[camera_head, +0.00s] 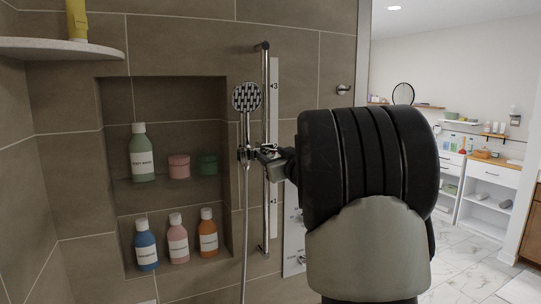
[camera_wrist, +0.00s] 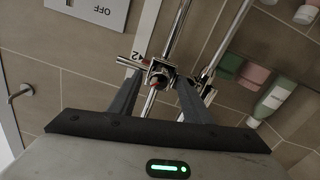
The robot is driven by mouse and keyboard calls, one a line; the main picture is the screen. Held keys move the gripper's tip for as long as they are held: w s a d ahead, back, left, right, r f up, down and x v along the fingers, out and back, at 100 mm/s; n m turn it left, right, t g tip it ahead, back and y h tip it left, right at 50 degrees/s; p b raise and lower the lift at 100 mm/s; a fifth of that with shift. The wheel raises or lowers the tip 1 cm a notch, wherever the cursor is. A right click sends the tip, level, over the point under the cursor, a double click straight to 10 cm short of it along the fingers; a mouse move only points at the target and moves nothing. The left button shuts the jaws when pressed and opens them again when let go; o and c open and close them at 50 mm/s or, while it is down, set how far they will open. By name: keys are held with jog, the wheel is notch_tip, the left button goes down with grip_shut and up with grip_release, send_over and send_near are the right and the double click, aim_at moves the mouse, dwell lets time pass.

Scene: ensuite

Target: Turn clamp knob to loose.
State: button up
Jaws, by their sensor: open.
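A chrome slider clamp (camera_head: 264,150) sits on the vertical shower rail (camera_head: 266,95), level with the holder of the hand shower. My gripper (camera_wrist: 157,84) is open, with one dark finger on each side of the knob. I cannot tell whether either finger touches it. In the head view my dark wrist hides most of my gripper (camera_head: 279,163), which reaches the clamp from the right.
The hand shower (camera_head: 246,97) and its hose (camera_head: 246,215) hang left of the rail. A numbered scale strip (camera_head: 274,110) runs beside it. A wall niche (camera_head: 170,100) holds several bottles and jars. A white panel marked OFF (camera_wrist: 97,10) is near the rail.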

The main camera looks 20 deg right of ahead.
jog(key=c, duration=1)
jog(key=shift+c, duration=0.2)
jog(key=shift+f+n+b, duration=0.1)
jog(key=shift+n+b, duration=0.2)
jog(key=shift+b, duration=0.15)
jog(key=n+b, duration=0.2)
jog(key=shift+f+n+b, duration=0.15)
jog(key=shift+n+b, duration=0.2)
jog(key=shift+n, duration=0.05)
jog(key=n+b, duration=0.4)
jog(key=n, duration=0.1)
jog(key=shift+n, duration=0.3)
jog(key=n+b, duration=0.3)
jog(key=n, duration=0.1)
jog(key=shift+n, duration=0.3)
jog(key=shift+n+y+b, duration=0.3)
jog(key=shift+n+b, duration=0.85)
jog(key=shift+n, duration=1.25)
jog(key=shift+r, duration=0.2)
